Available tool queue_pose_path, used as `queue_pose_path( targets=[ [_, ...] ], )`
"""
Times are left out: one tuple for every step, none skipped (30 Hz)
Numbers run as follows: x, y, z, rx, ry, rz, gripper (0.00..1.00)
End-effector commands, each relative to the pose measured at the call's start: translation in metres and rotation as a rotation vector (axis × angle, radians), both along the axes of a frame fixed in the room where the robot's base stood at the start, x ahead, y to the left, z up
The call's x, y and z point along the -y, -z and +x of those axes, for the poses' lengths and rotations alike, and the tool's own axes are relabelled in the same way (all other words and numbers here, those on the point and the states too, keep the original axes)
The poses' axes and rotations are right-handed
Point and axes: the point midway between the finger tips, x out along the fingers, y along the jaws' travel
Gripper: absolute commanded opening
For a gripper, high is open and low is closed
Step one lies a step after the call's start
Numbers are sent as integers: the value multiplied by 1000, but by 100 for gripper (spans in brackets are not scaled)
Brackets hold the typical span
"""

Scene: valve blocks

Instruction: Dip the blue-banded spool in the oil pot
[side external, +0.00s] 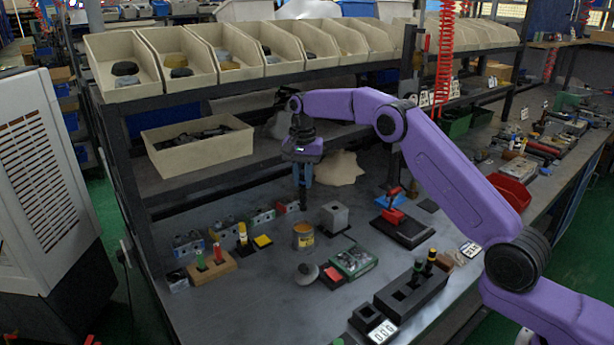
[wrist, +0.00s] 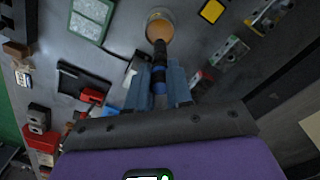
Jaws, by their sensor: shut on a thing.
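My gripper (side external: 302,182) is shut on the dark blue-banded spool (side external: 303,202) and holds it upright above the bench. In the wrist view the spool's blue band (wrist: 159,88) shows between the fingers, and its dark end points towards the oil pot. The oil pot (side external: 303,242) is a round tin with a yellow label, standing open on the bench below the spool. It also shows in the wrist view (wrist: 159,14), with amber oil inside. The spool's lower end appears apart from the pot, above and slightly behind it.
A grey lid (side external: 307,273) lies in front of the pot. A grey block (side external: 334,216) and a green tray (side external: 353,261) stand to its right. Valve blocks (side external: 225,229) line the left. A wooden holder (side external: 211,268) and a black rack (side external: 411,295) hold other spools. A shelf rises behind.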

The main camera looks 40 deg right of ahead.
Motion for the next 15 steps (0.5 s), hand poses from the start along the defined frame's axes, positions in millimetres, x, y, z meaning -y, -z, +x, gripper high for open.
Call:
queue_pose_path(
  targets=[
    [0,-1,0,1,0,0,0],
    [0,-1,0,1,0,0,0],
    [0,-1,0,1,0,0,0],
    [0,-1,0,1,0,0,0],
    [0,-1,0,1,0,0,0],
    [-1,0,0,2,0,-1,0],
    [-1,0,0,2,0,-1,0],
    [-1,1,0,2,0,-1,0],
    [-1,3,0,1,0,0,0],
    [-1,4,0,1,0,0,0],
    [-1,5,0,1,0,0,0],
    [-1,7,0,1,0,-1,0],
    [-1,9,0,0,0,0,0],
    [-1,11,-1,0,0,0,0],
    [-1,13,0,0,0,0,0]
  ],
)
